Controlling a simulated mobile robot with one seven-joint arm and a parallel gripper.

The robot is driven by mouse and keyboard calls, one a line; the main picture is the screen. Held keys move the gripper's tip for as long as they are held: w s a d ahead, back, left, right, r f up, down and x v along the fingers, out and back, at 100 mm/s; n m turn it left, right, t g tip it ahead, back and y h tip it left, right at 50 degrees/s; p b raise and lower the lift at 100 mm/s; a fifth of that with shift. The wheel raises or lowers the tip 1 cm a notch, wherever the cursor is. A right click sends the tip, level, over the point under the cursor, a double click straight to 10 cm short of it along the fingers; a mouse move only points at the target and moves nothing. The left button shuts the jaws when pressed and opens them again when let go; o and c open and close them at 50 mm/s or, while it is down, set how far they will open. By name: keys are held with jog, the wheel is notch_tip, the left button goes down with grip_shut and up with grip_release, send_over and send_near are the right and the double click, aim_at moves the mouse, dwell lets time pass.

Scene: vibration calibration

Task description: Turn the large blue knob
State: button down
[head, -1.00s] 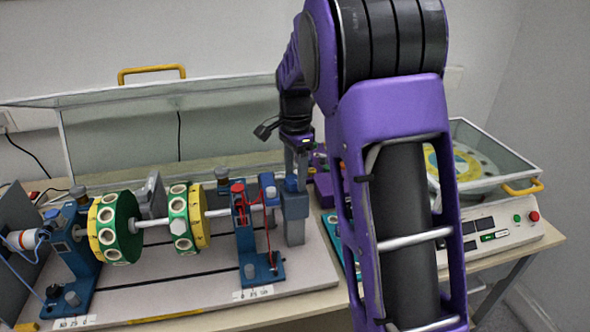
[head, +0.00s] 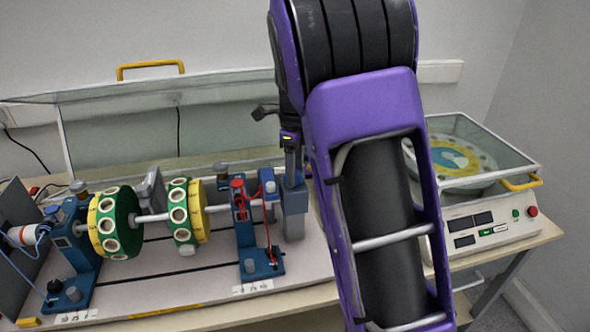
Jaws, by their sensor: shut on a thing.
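The blue knob (head: 283,182) sits on top of a grey block at the right end of the shaft rig. Only a little of it shows in the head view. My gripper (head: 293,174) points down over the block, with its fingertips at the knob, and is shut on it. The fingers are small here and partly hidden by my purple arm, so the exact grip is hard to see. The grey block (head: 295,222) stands upright beside the blue bearing stand.
The rig carries a shaft with green and yellow discs (head: 117,224) and a blue bearing stand (head: 247,232) with red wires. A raised clear cover (head: 120,135) stands behind. A glass-lidded machine (head: 485,220) with buttons is on the right. My arm fills the middle.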

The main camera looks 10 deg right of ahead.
jog(key=shift+m, duration=1)
jog(key=c, duration=0.5)
grip_release()
jog(key=shift+r, duration=0.1)
notch_tip(320, 180, up, 17)
jog(key=shift+r, duration=0.15)
